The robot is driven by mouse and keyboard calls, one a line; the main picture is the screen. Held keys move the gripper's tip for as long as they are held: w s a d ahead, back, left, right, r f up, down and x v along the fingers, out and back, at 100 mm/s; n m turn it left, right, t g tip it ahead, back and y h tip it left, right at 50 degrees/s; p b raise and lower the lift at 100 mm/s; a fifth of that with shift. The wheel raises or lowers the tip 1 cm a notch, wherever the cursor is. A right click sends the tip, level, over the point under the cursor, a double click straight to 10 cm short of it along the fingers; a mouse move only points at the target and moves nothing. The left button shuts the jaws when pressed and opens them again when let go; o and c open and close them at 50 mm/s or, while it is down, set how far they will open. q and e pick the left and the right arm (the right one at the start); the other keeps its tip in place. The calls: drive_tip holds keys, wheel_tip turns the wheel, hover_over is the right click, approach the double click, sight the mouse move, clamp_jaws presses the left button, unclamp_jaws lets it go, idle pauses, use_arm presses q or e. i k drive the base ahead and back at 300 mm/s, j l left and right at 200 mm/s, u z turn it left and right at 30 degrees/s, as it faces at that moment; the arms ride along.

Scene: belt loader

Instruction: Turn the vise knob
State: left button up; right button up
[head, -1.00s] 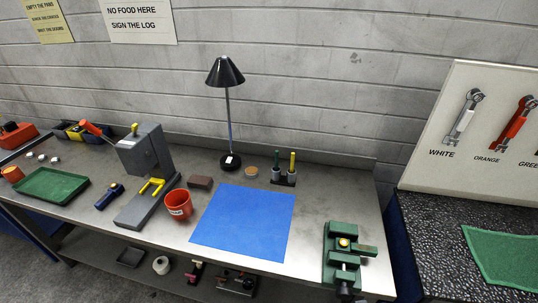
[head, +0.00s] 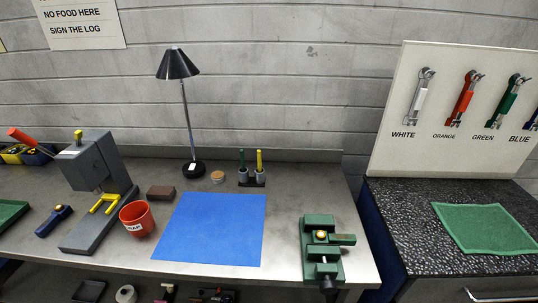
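A green vise (head: 321,247) stands on the metal bench near its right front edge. A small yellow round part (head: 321,235) sits on its top, and a green block (head: 343,240) juts out to the right. A dark knob (head: 328,285) on a grey screw points toward the front edge of the bench. Neither of my grippers shows in the head view.
A blue mat (head: 211,229) lies left of the vise, with a red cup (head: 137,218) and grey press (head: 92,176) beyond. A black lamp (head: 187,120) stands behind. At right, a speckled counter (head: 400,225) holds a green cloth (head: 484,228) below a tool board (head: 400,140).

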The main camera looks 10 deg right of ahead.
sight(328, 287)
drive_tip(key=l+z, duration=0.15)
drive_tip(key=z, duration=0.8)
drive_tip(key=i+j, duration=0.05)
